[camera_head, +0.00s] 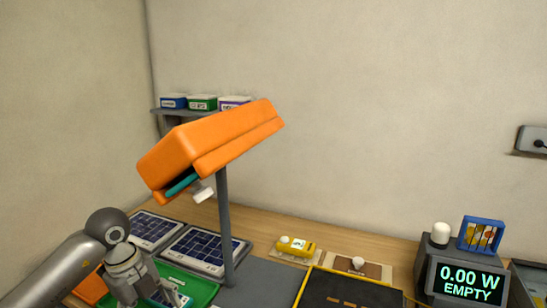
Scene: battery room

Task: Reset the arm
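My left arm comes in from the lower left corner. Its grey gripper (150,288) hangs low over a green tray (198,287) at the bottom left. The fingers are small and partly cut off by the lower picture edge, so I cannot tell whether they are open or shut or hold anything. My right arm and gripper are not in view.
An orange lamp head (215,138) on a grey post (226,230) rises close to the right of my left gripper. Solar panels (207,250) lie behind it. A yellow device (296,247), a black mat (345,292) and a display reading EMPTY (468,283) stand further right.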

